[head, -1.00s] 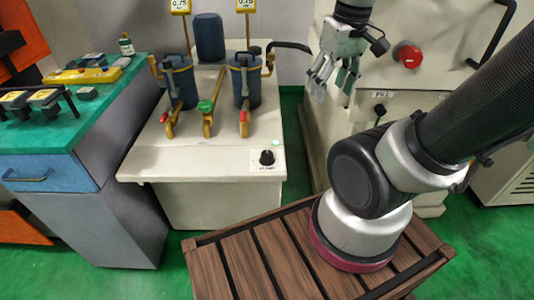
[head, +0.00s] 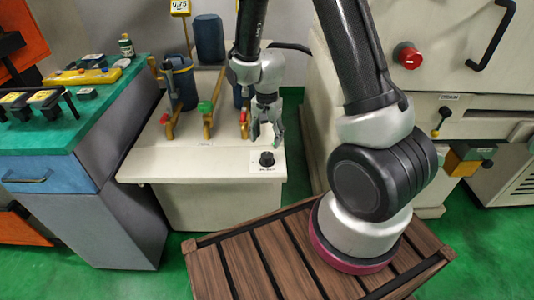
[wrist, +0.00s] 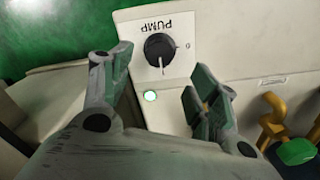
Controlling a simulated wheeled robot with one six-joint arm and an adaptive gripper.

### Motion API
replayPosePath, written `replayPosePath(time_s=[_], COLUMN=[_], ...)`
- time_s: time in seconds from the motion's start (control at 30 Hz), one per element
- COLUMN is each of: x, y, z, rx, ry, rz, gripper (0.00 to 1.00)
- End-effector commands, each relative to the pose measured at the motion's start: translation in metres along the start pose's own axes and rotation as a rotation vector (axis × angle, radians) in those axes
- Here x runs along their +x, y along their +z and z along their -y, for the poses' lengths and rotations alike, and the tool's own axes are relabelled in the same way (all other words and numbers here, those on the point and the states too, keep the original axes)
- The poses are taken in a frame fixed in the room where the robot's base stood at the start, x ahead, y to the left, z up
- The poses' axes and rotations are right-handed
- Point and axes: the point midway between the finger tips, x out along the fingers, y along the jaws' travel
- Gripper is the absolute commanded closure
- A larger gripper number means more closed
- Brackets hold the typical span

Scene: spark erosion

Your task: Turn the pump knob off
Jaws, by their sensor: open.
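The pump knob (head: 267,159) is a black round knob on a white plate at the front right corner of the cream cabinet top. In the wrist view the knob (wrist: 159,48) has a white pointer line, with the label PUMP and a 0 mark beside it. The pointer is turned away from the 0. My gripper (head: 266,133) is open and empty, above and just behind the knob.
The cream cabinet (head: 200,165) carries yellow pipes with red and green valve handles (head: 206,107) and blue cylinders (head: 180,82) behind. A green-topped bench (head: 60,130) stands at left. A machine with a red knob (head: 407,55) stands at right.

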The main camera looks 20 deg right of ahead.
Motion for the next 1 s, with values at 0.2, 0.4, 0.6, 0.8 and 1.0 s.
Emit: replayPosePath(time_s=[0.2,0.4,0.6,0.8,1.0], x=[0.022,0.056,0.075,0.077,0.077], y=[0.001,0.001,0.001,0.000,0.000], z=[-0.001,-0.001,-0.001,0.000,0.000], rx=[0.035,0.033,0.032,0.032,0.031], ry=[0.003,0.003,0.000,-0.001,-0.001], rz=[0.002,0.002,0.001,0.000,0.000], gripper=[0.40,0.40,0.40,0.40,0.60])
